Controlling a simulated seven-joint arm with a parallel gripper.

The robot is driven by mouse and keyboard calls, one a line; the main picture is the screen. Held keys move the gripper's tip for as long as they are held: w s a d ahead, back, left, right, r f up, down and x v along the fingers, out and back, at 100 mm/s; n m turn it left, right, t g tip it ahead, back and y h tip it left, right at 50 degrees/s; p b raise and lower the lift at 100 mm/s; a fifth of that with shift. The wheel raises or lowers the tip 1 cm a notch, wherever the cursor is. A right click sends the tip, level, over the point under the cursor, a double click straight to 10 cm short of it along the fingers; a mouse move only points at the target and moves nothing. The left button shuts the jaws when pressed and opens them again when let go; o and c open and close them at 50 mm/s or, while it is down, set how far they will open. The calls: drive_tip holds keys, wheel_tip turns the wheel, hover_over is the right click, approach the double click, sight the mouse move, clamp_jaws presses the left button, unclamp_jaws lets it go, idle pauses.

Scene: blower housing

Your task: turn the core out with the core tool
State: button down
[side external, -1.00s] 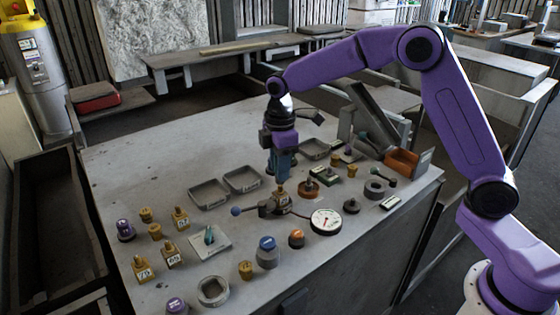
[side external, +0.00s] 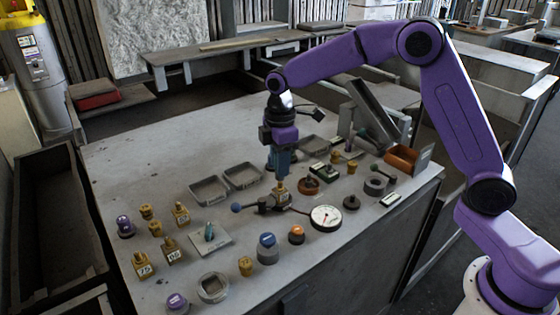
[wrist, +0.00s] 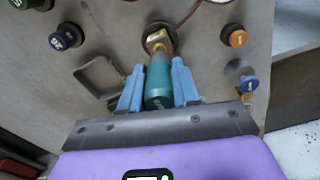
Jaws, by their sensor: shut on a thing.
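My gripper (side external: 279,160) points down over the bench, its blue fingers shut on the teal handle of the core tool (wrist: 158,88). In the wrist view the handle stands between the two fingers (wrist: 158,98). Its far end meets a brass body (wrist: 160,44); whether the tip is seated inside is hidden. In the side view the brass body (side external: 281,188) sits upright in a dark fixture (side external: 278,201) with a blue-ball lever to the left. The core itself is not visible.
A round white dial (side external: 325,218) lies right of the fixture. Two shallow grey trays (side external: 210,190) (side external: 242,177) are behind left. Labelled brass bodies (side external: 144,266) stand at left. A blue-topped pot (side external: 267,248) and orange-topped knob (side external: 296,235) are in front. An orange bin (side external: 402,158) is far right.

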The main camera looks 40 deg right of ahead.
drive_tip(key=shift+f, duration=1.5)
idle(1.3)
drive_tip(key=n, duration=0.4)
idle(0.5)
drive_tip(key=shift+n, duration=2)
drive_tip(key=n, duration=0.3)
drive_tip(key=shift+n, duration=0.5)
